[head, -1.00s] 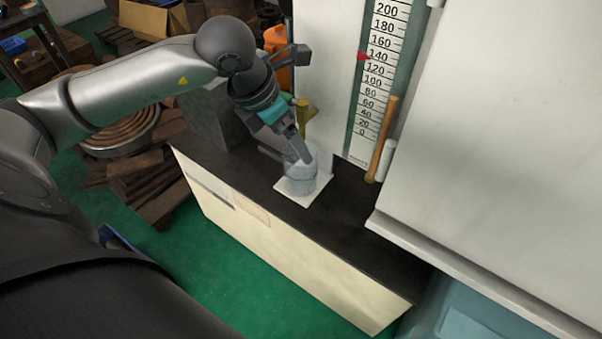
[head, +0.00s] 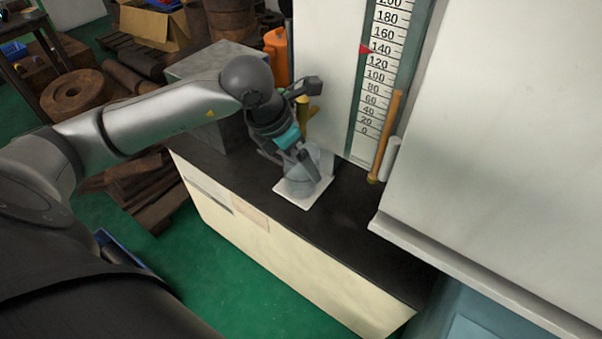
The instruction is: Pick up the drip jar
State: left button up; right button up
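The drip jar (head: 299,187) is a translucent grey-white cylinder. It stands upright on a white square tile (head: 318,198) on the dark bench top. My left gripper (head: 296,168) reaches down over the jar from behind and to the left. Its fingers are spread, one at the jar's left side and one across its top and front. They hide part of the rim, and I cannot tell whether they touch the jar. My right gripper is not in view.
A grey block (head: 212,88) stands on the bench (head: 345,228) at the left. Behind the jar are a yellow-green post (head: 303,112) and an orange container (head: 277,55). A wooden-handled tool (head: 386,140) leans by the scale board (head: 371,90). A large white panel (head: 500,130) fills the right.

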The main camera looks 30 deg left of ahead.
pick_arm(q)
jog(key=c, duration=1.2)
jog(key=shift+r, duration=0.1)
